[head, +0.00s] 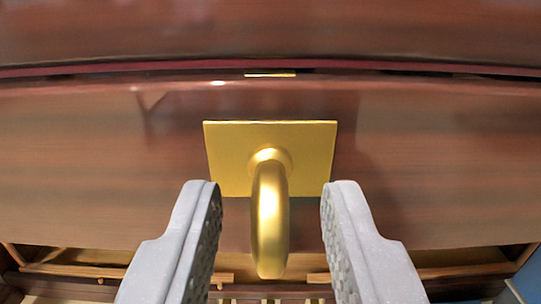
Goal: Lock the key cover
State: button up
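The key cover (90,160) is a glossy reddish-brown wooden panel across the middle of the head view. A square gold plate (225,145) is fixed on it, and a gold curved handle (270,215) comes out from the plate toward me. My gripper (271,190) is open, with one grey finger on each side of the handle. Gaps show between the handle and both fingers. A small gold strip (270,75) shows at the cover's upper edge, in the dark seam there. Whether it is part of a lock is not clear.
A brown wooden panel (270,30) with a dark red lower edge (130,66) lies above the cover. Below the cover is a wooden opening with pale pieces, partly hidden by my fingers. A blue surface (505,275) shows at the lower right.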

jog(key=shift+w, duration=0.6)
